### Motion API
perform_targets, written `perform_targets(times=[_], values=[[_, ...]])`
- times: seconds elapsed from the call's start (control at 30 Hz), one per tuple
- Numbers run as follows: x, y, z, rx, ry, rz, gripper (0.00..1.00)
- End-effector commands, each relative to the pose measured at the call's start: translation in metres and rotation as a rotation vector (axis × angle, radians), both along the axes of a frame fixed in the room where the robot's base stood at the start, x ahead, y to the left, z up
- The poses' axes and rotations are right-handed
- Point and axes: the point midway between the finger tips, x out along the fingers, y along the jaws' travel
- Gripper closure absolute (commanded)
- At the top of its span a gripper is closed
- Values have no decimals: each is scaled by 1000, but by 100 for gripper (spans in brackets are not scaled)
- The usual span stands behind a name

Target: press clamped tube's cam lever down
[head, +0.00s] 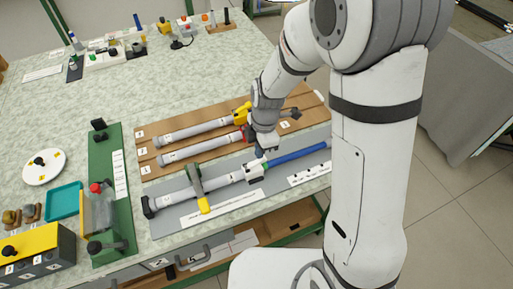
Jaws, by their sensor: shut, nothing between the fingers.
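The clamped tube (224,181) is a grey tube lying on a grey plate (165,220). A green clamp (193,178) with a yellow handle (204,205) crosses it left of its middle. A white collar (254,173) sits at its right end, and a blue rod (297,155) runs out of it to the right. My gripper (263,152) is shut and empty, pointing down just above the collar. The cam lever cannot be made out clearly; my gripper covers part of the collar area. I cannot tell whether the fingertips touch anything.
Two more grey tubes, one with a yellow collar (243,111) and one with a red collar, lie on a brown wooden board (150,170) behind. A green fixture (105,155), a teal tray (64,201) and a white plate (55,170) stand left.

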Motion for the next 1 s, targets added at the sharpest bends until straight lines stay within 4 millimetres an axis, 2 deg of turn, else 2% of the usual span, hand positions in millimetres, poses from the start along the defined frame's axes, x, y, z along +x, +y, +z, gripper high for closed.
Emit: perform_targets(times=[0.4, 0.73, 0.87, 1.0], values=[[-9, 19, -6, -1, 0, 17, 100], [-9, 20, -4, -1, 0, 18, 100], [-10, 23, 7, -1, -1, 17, 100], [-13, 30, 33, 0, -3, 18, 100]])
